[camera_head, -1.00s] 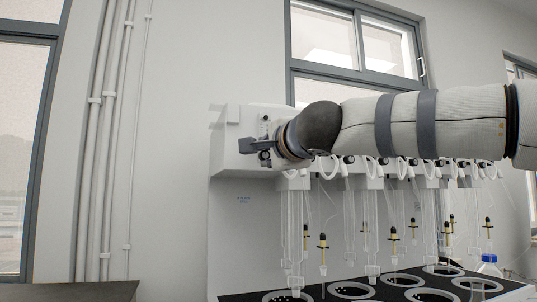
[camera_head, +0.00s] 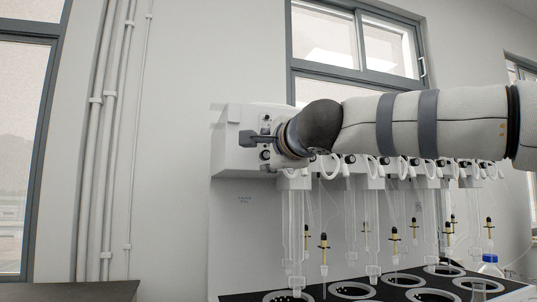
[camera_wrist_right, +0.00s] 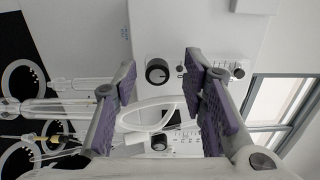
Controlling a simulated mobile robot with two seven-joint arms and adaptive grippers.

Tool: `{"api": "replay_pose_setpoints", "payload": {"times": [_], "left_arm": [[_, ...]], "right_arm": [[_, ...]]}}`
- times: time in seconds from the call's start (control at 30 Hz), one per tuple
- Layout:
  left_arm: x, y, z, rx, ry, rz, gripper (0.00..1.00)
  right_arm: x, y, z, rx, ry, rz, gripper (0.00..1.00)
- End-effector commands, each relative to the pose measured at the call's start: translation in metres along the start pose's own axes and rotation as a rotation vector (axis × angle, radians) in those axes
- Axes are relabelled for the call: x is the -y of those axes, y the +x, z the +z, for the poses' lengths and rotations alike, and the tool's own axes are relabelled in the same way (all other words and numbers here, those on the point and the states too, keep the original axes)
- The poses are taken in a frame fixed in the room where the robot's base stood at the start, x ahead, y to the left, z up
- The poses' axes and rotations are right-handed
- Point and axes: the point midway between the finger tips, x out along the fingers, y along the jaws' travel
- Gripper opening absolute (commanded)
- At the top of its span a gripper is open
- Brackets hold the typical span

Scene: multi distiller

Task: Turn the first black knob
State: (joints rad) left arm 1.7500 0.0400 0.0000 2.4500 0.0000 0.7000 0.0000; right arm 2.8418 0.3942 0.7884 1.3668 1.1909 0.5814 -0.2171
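The white distiller unit (camera_head: 232,160) stands against the wall with a row of black knobs along its front. A round black knob (camera_wrist_right: 157,71) shows in the right wrist view between my open fingertips. It sits on the white panel beside printed markings. A second black knob (camera_wrist_right: 159,142) shows lower in that view. My right gripper (camera_wrist_right: 160,78) is open, its purple pads on either side of the first knob with visible gaps. In the head view my right gripper (camera_head: 258,140) is in front of the unit's left end, and my arm hides part of the panel. My left gripper is not in view.
Glass tubes (camera_head: 292,225) and several yellow-and-black fittings (camera_head: 323,250) hang below the unit, above a black top with round heating wells (camera_head: 352,290). A blue-capped bottle (camera_head: 489,262) stands at the right. The space left of the unit is free.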

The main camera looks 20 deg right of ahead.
Motion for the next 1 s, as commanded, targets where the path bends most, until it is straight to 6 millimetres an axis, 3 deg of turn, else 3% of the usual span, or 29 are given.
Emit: {"api": "replay_pose_setpoints", "payload": {"times": [0.27, 0.6, 0.7, 1.0], "left_arm": [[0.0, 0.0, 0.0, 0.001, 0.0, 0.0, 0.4], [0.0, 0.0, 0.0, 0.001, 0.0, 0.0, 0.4], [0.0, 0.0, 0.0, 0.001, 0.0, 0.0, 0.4], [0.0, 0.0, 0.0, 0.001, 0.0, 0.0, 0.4]], "right_arm": [[-0.001, -0.006, 0.0, 0.0, 0.0, 0.002, 0.39], [-0.001, -0.091, 0.0, 0.003, 0.003, 0.002, 0.39], [-0.001, -0.108, 0.0, 0.001, 0.002, 0.002, 0.39], [-0.001, -0.12, 0.0, 0.0, -0.001, 0.002, 0.39]]}}
